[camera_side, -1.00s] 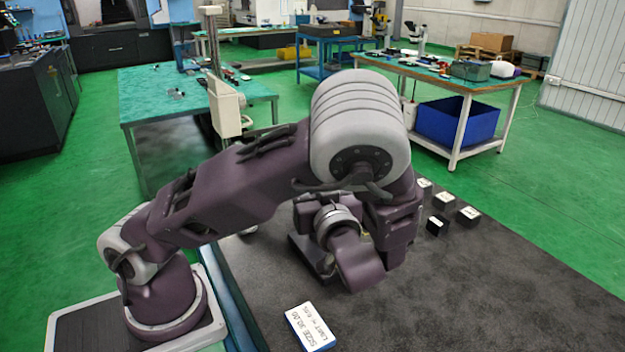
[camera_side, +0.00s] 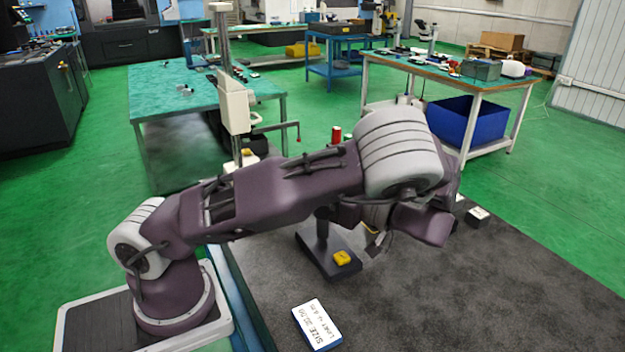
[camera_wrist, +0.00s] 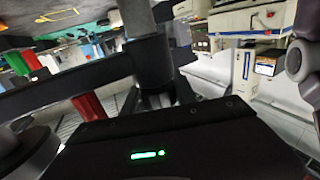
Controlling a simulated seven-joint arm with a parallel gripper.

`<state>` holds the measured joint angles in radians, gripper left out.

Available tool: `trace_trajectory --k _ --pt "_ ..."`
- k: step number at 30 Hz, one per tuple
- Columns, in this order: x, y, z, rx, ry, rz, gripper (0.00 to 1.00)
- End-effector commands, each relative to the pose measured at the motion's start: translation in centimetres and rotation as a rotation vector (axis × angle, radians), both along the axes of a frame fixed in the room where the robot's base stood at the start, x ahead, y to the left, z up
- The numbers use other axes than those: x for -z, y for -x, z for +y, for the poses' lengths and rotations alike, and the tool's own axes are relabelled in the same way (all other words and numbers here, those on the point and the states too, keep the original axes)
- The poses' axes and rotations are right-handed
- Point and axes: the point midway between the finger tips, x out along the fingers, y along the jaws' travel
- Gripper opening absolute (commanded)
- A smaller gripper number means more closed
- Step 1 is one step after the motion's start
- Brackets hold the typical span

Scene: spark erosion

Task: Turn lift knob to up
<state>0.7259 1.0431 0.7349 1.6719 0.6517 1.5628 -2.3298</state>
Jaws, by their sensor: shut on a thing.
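A dark stand has a flat base (camera_side: 320,262) on the grey mat and a post (camera_side: 322,226) rising behind my arm. A yellow block (camera_side: 342,258) sits on the front of the base. My gripper (camera_side: 376,243) is mostly hidden under my wrist, to the right of the post. In the wrist view the dark post (camera_wrist: 150,62) and a dark crossbar (camera_wrist: 70,88) stand in front of my gripper. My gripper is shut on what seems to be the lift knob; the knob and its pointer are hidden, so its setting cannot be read.
A white-topped label block (camera_side: 316,325) lies at the mat's front. Small dark blocks with white tops, one of them clear (camera_side: 477,216), stand on the right. A red cylinder (camera_side: 336,135) shows behind my arm. The mat (camera_side: 470,300) is clear at front right.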

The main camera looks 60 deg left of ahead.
Motion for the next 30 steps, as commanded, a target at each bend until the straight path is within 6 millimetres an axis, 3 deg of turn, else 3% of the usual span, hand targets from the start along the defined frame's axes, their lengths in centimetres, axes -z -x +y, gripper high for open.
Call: trace_trajectory --k 17,18,21,30 --pt "-0.10 0.09 -0.04 -0.036 -0.003 -0.001 0.00" --pt "-0.11 0.09 -0.04 -0.035 -0.004 -0.001 0.36" --pt "-0.09 0.08 -0.04 -0.035 -0.003 -0.001 0.56" --pt "-0.04 0.03 -0.12 -0.035 -0.001 0.000 0.56"
